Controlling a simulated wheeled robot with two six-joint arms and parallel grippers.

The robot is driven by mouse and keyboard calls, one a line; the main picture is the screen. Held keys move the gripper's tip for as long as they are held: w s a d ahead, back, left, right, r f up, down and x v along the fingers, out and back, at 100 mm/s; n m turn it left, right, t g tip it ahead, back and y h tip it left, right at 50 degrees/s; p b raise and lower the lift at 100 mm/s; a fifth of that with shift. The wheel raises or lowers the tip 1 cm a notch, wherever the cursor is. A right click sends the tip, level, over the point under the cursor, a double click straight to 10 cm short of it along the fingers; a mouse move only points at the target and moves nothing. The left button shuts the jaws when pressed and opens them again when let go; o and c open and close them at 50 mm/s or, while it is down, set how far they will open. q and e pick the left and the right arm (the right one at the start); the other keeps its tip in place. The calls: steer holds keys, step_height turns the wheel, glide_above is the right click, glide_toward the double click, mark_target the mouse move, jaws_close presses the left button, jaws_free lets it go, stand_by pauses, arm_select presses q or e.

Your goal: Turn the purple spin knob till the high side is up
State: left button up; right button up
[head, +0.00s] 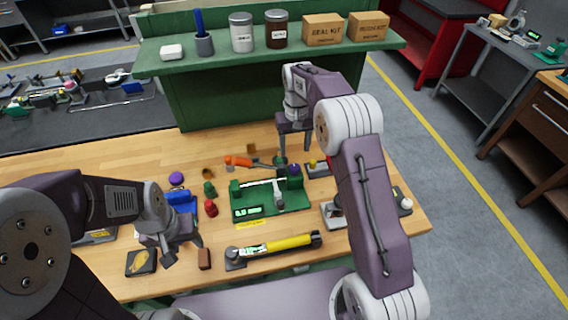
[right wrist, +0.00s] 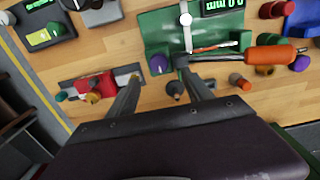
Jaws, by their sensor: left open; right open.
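My right gripper (head: 294,148) is open and empty, pointing down just behind the fixture. In the right wrist view its fingertips (right wrist: 162,75) are spread, near the knob but not holding it. My left gripper (head: 172,256) is open and empty at the front left, far from the fixture.
A small dark knob (right wrist: 174,88) stands between my right fingers in the wrist view. An orange-handled tool (head: 240,161) lies behind the fixture. Another purple piece (head: 176,178) sits at the left. A green shelf (head: 210,60) stands behind.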

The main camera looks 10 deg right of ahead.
mark_target(295, 167)
steer(key=shift+d+f, duration=0.2)
steer(key=shift+f, duration=0.15)
step_height(295, 167, down, 8)
steer(key=shift+a+r+p, duration=0.1)
steer(key=shift+r+p, duration=0.15)
steer(key=shift+p, duration=0.65)
steer(key=shift+f, duration=0.45)
jaws_close()
